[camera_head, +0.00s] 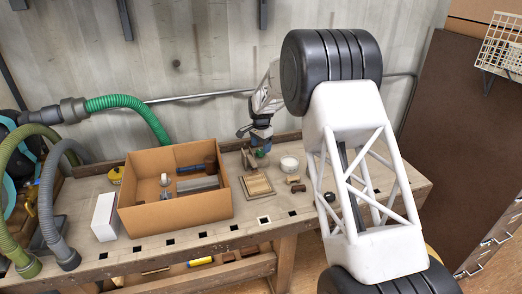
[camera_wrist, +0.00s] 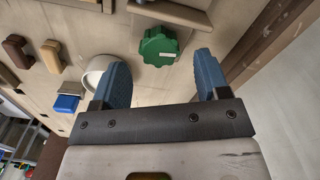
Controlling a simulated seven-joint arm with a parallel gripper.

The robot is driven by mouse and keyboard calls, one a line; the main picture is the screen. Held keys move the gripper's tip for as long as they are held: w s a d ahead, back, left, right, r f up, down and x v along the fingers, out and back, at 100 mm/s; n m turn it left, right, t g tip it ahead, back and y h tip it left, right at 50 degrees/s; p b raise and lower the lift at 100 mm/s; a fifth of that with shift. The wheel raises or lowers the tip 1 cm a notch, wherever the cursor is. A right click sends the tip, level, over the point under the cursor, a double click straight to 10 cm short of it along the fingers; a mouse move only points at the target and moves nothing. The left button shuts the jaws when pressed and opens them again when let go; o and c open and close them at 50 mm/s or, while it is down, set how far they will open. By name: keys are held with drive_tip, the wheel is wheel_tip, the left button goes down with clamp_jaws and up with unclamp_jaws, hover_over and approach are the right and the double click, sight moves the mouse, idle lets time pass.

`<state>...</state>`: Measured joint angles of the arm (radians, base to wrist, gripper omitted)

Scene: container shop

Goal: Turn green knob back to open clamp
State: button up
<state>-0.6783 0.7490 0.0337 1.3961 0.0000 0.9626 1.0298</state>
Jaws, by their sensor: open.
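The green knob (camera_wrist: 159,46) is lobed, with a pale mark on its face. In the wrist view it sits at the top centre, ahead of my gripper (camera_wrist: 160,75), between the lines of the two blue fingers. The fingers are wide apart and empty, and I see no contact with the knob. A wooden clamp part (camera_wrist: 170,14) lies just behind the knob. In the head view the green knob (camera_head: 260,153) is small, close by my gripper (camera_head: 260,138) at the back of the workbench (camera_head: 190,240). My arm and gripper partly hide the clamp there.
A white round bowl (camera_head: 289,163) stands right of the knob; its rim (camera_wrist: 92,76) shows beside my left finger. A wooden tray (camera_head: 257,186) lies in front. A cardboard box (camera_head: 175,215) with tools stands left, beside a white box (camera_head: 105,217). Small wooden blocks (camera_wrist: 50,55) lie nearby.

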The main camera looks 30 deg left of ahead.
drive_tip(key=shift+f, duration=1.25)
drive_tip(key=c, duration=0.9)
drive_tip(key=shift+c, duration=0.2)
drive_tip(key=shift+n, duration=1.5)
